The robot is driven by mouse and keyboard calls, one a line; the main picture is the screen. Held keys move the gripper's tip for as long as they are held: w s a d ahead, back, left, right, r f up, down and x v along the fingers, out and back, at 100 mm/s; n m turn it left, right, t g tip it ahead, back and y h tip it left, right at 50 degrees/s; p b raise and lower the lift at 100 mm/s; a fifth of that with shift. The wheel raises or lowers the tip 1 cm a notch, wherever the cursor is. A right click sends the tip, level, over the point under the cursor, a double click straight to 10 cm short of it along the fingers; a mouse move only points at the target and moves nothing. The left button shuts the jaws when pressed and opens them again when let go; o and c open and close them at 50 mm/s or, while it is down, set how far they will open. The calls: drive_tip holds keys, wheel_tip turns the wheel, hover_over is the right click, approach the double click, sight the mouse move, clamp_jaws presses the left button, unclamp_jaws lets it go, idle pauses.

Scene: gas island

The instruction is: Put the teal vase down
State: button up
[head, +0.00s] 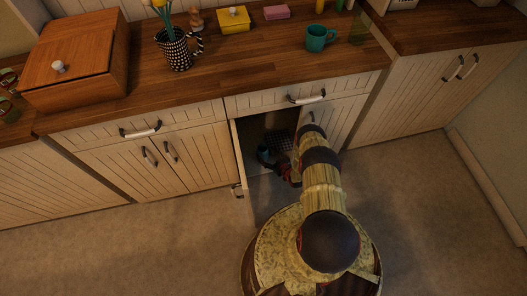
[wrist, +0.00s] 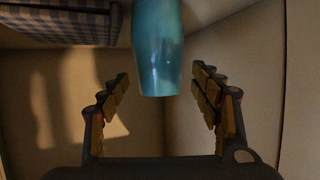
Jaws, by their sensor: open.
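The teal vase (wrist: 158,55) is in the wrist view, at the top middle, with its upper part cut off by the picture edge. My gripper (wrist: 160,75) is open, with one finger on each side of the vase and a visible gap at both sides. In the head view, the vase (head: 263,152) shows small and dark inside the open lower cabinet (head: 251,135). My gripper (head: 272,163) reaches into that cabinet beside it. Whether the vase rests on the cabinet floor is hard to tell.
A checkered object (wrist: 60,24) is near the vase in the cabinet. The cabinet's open door (head: 238,160) stands left of my arm. On the counter are a wooden box (head: 80,55), a patterned flower pitcher (head: 178,52), a yellow box (head: 234,19) and a teal mug (head: 319,38).

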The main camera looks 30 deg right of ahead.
drive_tip(key=p+v, duration=0.2)
drive_tip(key=v, duration=0.5)
drive_tip(key=shift+s, duration=0.2)
drive_tip(key=shift+s, duration=0.1)
